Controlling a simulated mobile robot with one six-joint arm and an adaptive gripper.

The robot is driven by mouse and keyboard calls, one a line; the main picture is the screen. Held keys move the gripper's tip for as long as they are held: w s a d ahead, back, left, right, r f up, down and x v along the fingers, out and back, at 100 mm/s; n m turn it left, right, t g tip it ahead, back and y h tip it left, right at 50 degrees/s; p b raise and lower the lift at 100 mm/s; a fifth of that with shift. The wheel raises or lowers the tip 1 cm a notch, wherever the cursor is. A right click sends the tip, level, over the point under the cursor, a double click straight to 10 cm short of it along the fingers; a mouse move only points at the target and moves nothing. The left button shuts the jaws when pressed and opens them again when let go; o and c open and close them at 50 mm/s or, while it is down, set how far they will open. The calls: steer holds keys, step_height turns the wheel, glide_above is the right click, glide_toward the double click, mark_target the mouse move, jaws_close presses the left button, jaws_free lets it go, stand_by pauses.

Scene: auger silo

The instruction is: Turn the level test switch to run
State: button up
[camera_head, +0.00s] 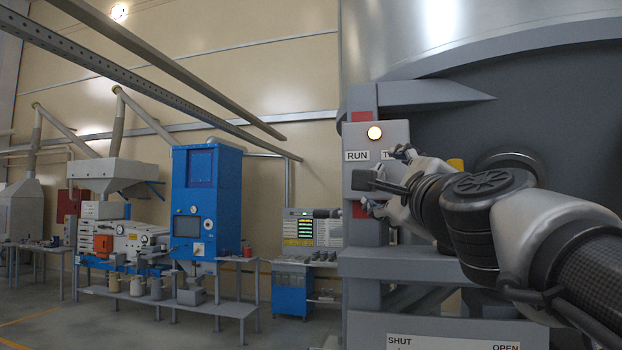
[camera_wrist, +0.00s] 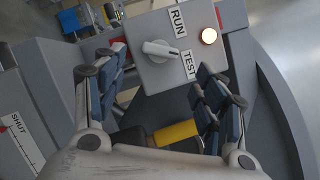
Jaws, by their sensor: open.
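The level test switch is a white knob (camera_wrist: 160,50) on a grey box (camera_head: 361,137), which also shows in the wrist view (camera_wrist: 150,78). The box has a RUN label (camera_wrist: 178,22) and a TEST label (camera_wrist: 190,65). The knob's handle lies nearly level in the wrist view, its right end close to the TEST label. A lit lamp (camera_wrist: 208,36) sits on the box. My gripper (camera_head: 387,180) is open in front of the box, its fingers to either side of the knob in the wrist view (camera_wrist: 160,62). It hides the knob in the head view.
A plate marked SHUT and OPEN (camera_head: 450,343) is low on the grey frame. A yellow cylinder (camera_wrist: 175,133) lies below the box in the wrist view. A blue machine (camera_head: 207,205) and benches stand far left, with open floor before them.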

steer(key=w+r+p, duration=0.1)
steer(key=w, duration=0.6)
steer(key=shift+w+a+r, duration=0.15)
steer(key=shift+w+r, duration=0.05)
steer(key=shift+r, duration=0.05)
steer(key=shift+c, duration=0.4)
steer(key=c, duration=1)
steer(key=shift+r+n+p, duration=0.1)
steer(key=shift+n+p, duration=0.2)
steer(key=shift+p, duration=0.15)
steer(key=n+g+p, duration=0.1)
steer(key=n+p, duration=0.2)
steer(key=p, duration=0.3)
steer(key=n+g+p, duration=0.2)
steer(key=n+p, duration=0.2)
steer(key=p, duration=0.2)
steer(key=r+n+g+p, duration=0.1)
steer(key=n+p, duration=0.2)
steer(key=p, duration=0.3)
steer(key=shift+n, duration=0.3)
steer(key=shift+f+p, duration=0.2)
steer(key=shift+p, duration=0.3)
